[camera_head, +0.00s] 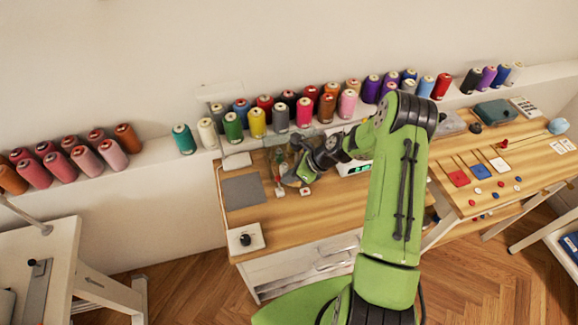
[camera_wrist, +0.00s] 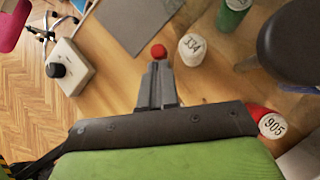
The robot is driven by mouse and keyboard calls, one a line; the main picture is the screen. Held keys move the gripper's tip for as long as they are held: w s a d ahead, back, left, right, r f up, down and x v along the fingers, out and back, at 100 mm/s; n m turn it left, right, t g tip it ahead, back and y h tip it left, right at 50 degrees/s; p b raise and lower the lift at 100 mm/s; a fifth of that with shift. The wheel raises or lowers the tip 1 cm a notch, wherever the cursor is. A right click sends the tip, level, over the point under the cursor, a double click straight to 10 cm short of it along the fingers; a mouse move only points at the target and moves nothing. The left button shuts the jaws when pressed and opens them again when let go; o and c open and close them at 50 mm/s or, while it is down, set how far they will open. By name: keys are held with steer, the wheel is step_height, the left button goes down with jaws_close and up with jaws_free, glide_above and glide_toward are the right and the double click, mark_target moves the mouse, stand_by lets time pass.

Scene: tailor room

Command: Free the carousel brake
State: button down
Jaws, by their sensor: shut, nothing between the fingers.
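My gripper shows in the wrist view (camera_wrist: 157,72) with its fingers together and empty. A small red-topped piece (camera_wrist: 158,51) is just beyond the fingertips; I cannot tell whether they touch it. A white box with a black knob (camera_wrist: 58,70) is at the wrist view's left; in the head view the box (camera_head: 245,239) sits at the wooden desk's front left corner, away from my gripper (camera_head: 288,180). Spools numbered 334 (camera_wrist: 192,48) and 905 (camera_wrist: 271,125) and a green spool (camera_wrist: 232,15) are near the gripper. I cannot tell which part is the carousel brake.
A grey mat (camera_head: 243,190) lies on the desk (camera_head: 245,217) left of my gripper. A shelf (camera_head: 160,150) with many thread spools runs along the wall behind. A second table (camera_head: 520,160) with coloured pieces stands right. My arm crosses the desk's right side.

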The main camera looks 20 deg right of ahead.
steer(key=shift+s+f, duration=0.1)
steer(key=shift+f, duration=0.1)
steer(key=shift+s+r, duration=0.35)
steer(key=shift+s, duration=0.1)
steer(key=shift+w+r+p, duration=0.25)
steer(key=shift+r+p, duration=0.1)
steer(key=shift+p, duration=0.1)
steer(key=shift+s+r, duration=0.1)
steer(key=shift+r, duration=0.2)
